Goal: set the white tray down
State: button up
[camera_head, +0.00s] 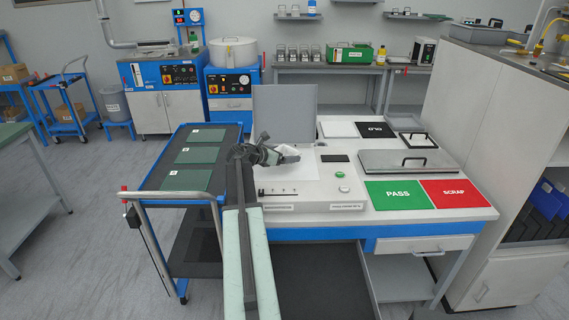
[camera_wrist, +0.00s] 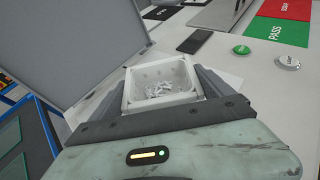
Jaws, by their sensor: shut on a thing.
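The white tray (camera_wrist: 133,93) is a small square open box with several small pale parts inside. My gripper (camera_wrist: 162,82) is shut on it, one dark finger along each side. In the head view the white tray (camera_head: 289,152) shows small and partly hidden behind my gripper (camera_head: 276,155). It is above the white plate of the bench machine (camera_head: 310,196), in front of the raised grey lid (camera_head: 285,112). The tray looks about level. I cannot tell whether its bottom touches the plate or hangs just above it.
Right of the tray are a dark display (camera_head: 335,158) and a green button (camera_head: 342,175). A flat metal cover (camera_head: 408,161) lies behind the green PASS mat (camera_head: 397,194) and red SCRAP mat (camera_head: 454,193). A cart (camera_head: 190,160) with green mats stands left.

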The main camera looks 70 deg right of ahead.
jog(key=shift+d+f+b, duration=0.1)
jog(key=shift+f+b, duration=1.9)
jog(key=shift+f, duration=0.05)
jog(key=o, duration=1.1)
jog(key=shift+r, duration=0.1)
jog(key=shift+o, duration=0.2)
jog(key=shift+r+p, duration=0.25)
jog(key=shift+p, duration=0.15)
jog(key=p+v, duration=0.4)
jog(key=v, duration=0.7)
jog(key=shift+a+r, duration=0.2)
jog(key=shift+a, duration=0.05)
jog(key=shift+w+a, duration=0.15)
jog(key=shift+a, duration=0.05)
